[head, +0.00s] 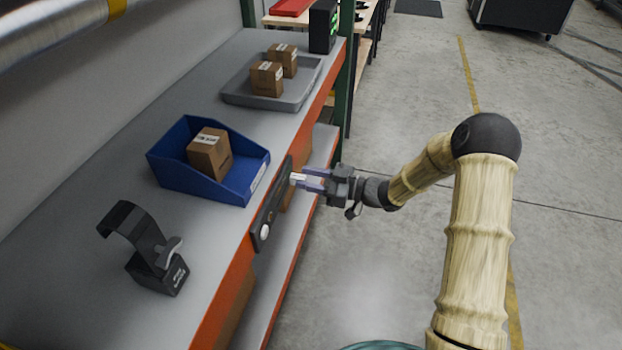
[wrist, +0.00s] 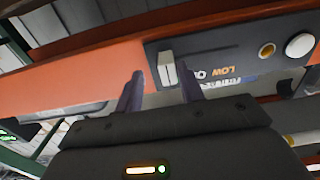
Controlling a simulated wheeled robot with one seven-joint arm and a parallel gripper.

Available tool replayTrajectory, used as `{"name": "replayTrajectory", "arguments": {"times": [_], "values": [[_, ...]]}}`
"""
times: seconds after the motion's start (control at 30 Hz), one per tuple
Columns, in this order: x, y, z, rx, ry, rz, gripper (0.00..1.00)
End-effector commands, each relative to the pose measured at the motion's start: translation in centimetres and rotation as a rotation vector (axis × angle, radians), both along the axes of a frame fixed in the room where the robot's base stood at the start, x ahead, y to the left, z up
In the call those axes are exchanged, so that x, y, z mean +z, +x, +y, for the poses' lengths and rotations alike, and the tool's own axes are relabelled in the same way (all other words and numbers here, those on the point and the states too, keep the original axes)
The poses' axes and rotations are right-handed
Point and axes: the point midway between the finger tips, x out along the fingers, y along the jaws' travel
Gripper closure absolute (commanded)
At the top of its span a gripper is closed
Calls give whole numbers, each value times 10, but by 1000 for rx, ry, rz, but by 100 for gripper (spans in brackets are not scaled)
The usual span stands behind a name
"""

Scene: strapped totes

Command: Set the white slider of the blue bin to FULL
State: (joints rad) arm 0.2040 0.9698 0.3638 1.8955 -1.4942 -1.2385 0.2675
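The blue bin (head: 180,180) sits on the grey shelf with a cardboard box in it. Below it, a dark control panel (head: 268,212) is fixed to the orange shelf edge; it also shows in the wrist view (wrist: 285,75). The white slider (wrist: 167,68) stands at the left end of its slot in the wrist view, the panel's far end in the head view (head: 298,179).
A grey tray (head: 270,100) with two boxes stands farther along the shelf. A black stand (head: 155,262) is at the near end. The floor to the right is open.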

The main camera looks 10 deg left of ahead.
Motion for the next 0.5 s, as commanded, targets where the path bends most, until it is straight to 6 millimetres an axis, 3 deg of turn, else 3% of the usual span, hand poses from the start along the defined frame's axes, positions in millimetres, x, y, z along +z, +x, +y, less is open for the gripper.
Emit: {"name": "replayTrajectory", "arguments": {"times": [0.27, 0.5], "values": [[-1, -2, -3, 5, -1, 2, 62], [0, -7, -35, 3, -2, 1, 62]]}}
